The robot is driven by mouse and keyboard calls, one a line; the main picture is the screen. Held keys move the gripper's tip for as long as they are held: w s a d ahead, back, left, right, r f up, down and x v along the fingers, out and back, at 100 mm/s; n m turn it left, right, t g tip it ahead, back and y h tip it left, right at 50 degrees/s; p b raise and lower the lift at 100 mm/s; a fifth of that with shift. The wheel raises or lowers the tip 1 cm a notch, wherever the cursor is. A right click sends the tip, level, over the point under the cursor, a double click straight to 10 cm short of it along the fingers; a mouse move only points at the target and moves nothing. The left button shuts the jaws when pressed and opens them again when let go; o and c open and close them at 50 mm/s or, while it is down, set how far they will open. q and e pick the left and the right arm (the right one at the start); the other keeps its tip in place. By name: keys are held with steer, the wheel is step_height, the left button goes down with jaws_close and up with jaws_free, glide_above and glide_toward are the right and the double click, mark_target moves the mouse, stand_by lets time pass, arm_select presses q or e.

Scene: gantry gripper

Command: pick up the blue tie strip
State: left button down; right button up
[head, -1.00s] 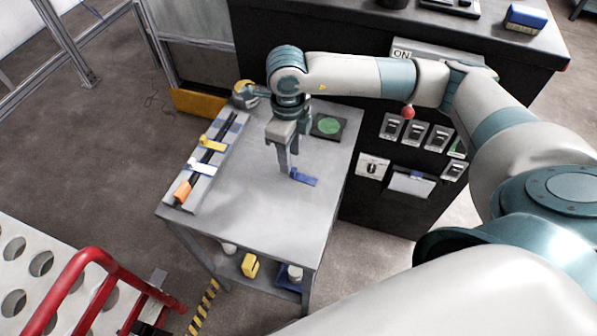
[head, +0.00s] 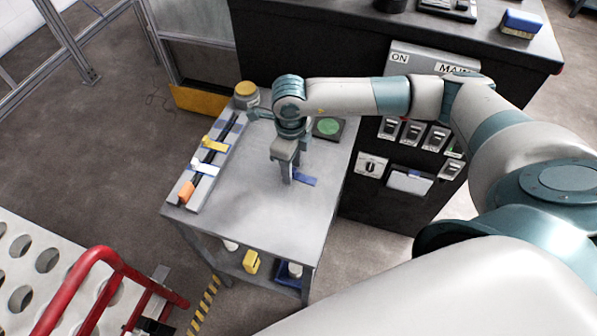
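The blue tie strip (head: 305,180) lies on the grey table top, right of the middle. My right gripper (head: 288,181) points down, with its fingertips close by the strip's left end. The fingers overlap each other in this view, so the gap between them does not show. I cannot tell whether they touch the strip or stand around its end. My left gripper is not in view.
A rail (head: 207,160) with yellow and orange pieces runs along the table's left edge. A dark pad with a green disc (head: 328,127) lies behind the strip. A black switch cabinet (head: 375,210) stands close on the right. The table's front is clear.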

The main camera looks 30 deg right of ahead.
stand_by(0.3)
steer(key=c, duration=0.9)
steer(key=shift+r, duration=0.1)
